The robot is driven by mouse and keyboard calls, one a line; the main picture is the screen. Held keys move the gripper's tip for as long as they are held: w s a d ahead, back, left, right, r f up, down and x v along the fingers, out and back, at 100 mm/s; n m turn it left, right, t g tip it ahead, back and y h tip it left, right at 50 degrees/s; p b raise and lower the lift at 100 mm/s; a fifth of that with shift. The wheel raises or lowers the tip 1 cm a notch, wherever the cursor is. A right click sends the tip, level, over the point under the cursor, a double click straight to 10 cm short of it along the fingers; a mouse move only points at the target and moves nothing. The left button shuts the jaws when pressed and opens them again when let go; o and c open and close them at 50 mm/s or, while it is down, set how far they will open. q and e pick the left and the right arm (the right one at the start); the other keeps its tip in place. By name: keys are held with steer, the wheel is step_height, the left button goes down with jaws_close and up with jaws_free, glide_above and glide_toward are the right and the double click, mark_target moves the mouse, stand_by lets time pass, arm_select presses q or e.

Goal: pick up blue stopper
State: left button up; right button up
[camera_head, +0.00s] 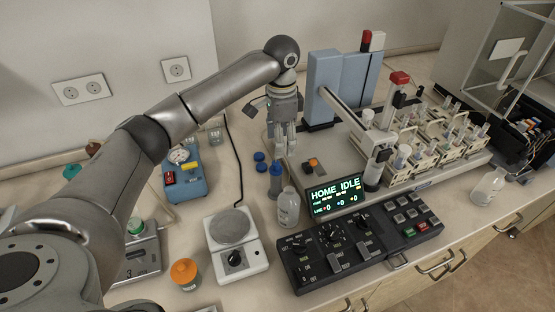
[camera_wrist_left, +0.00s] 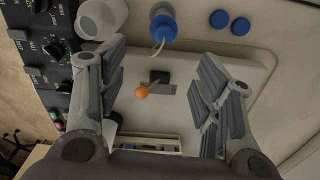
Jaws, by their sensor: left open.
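Two small round blue stoppers lie close together on the bench; in the head view one is the farther stopper (camera_head: 259,156) and the other the nearer stopper (camera_head: 261,167). In the left wrist view they show at the top, as a left disc (camera_wrist_left: 219,19) and a right disc (camera_wrist_left: 240,26). My left gripper (camera_head: 284,151) points down with its fingers apart, just right of the stoppers in the head view. In the left wrist view the open, empty gripper (camera_wrist_left: 160,78) is over the instrument's pale base, apart from the stoppers. My right gripper is out of view.
A blue bottle (camera_head: 275,182) with a thin tube and a clear bottle (camera_head: 288,208) stand close by the stoppers. The instrument display (camera_head: 336,197) and sample racks are to the right.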

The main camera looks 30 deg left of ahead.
mark_target(276, 163)
arm_select(q)
steer(key=f, duration=0.1)
steer(key=s+f+p, duration=0.1)
steer(key=f, duration=0.1)
steer(key=shift+f, duration=0.65)
steer(key=f+p, duration=0.1)
steer(key=f, duration=0.1)
steer(key=a+f+p, duration=0.1)
steer(key=f, duration=0.2)
steer(key=shift+w, duration=0.15)
steer(key=shift+f+p, duration=0.3)
steer(key=shift+f, duration=0.15)
steer(key=c, duration=1.1)
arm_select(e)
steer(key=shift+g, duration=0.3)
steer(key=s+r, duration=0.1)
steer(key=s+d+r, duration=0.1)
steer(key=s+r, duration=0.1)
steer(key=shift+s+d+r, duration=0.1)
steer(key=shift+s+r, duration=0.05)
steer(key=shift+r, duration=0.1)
